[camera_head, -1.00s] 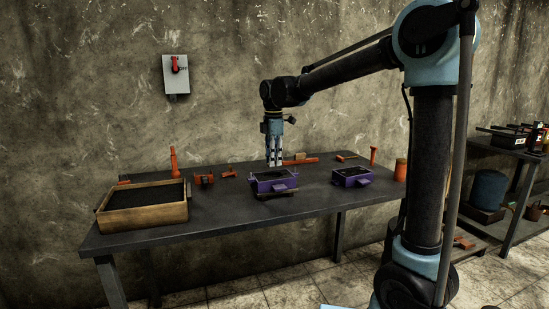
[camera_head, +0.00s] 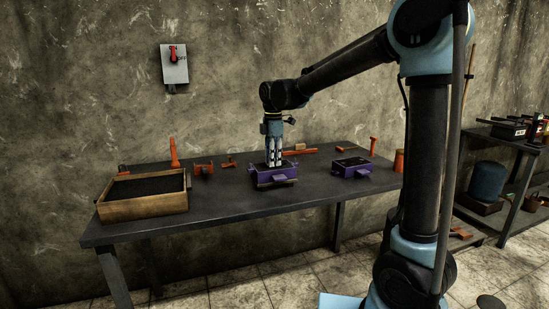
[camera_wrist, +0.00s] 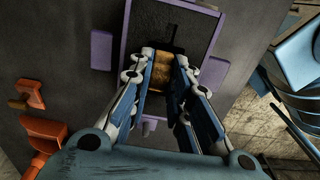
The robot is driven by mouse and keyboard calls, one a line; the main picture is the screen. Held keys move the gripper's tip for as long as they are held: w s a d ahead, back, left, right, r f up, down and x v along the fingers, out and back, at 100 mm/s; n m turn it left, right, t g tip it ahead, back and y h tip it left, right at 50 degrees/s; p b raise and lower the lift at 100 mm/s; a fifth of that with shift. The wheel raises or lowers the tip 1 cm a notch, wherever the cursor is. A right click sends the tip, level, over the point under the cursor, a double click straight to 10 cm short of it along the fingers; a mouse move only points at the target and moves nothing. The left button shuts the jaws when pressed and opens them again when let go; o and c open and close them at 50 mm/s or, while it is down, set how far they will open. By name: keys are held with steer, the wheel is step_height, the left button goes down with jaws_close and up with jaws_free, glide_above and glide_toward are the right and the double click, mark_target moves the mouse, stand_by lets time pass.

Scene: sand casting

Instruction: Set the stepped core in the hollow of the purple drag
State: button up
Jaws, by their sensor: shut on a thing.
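The purple drag (camera_head: 279,180) sits on the dark table near its middle. In the wrist view its purple rim (camera_wrist: 215,74) frames dark sand with a darker hollow (camera_wrist: 172,45). My gripper (camera_head: 274,164) points straight down over the drag, fingertips at or just above the sand. It also shows in the wrist view (camera_wrist: 166,78), shut on the tan stepped core (camera_wrist: 180,42). The core is directly over or partly in the hollow; I cannot tell how deep. The fingers hide its sides and lower part.
A second purple flask (camera_head: 352,168) stands to the right. A wooden sand box (camera_head: 143,207) is at the left. Several orange tools, including an upright one (camera_head: 173,153), lie or stand along the back. The table front between the box and drag is clear.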

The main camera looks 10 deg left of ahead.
steer(key=shift+f, duration=0.8)
steer(key=o, duration=0.8)
steer(key=shift+r, duration=3.45)
steer(key=shift+d, duration=0.1)
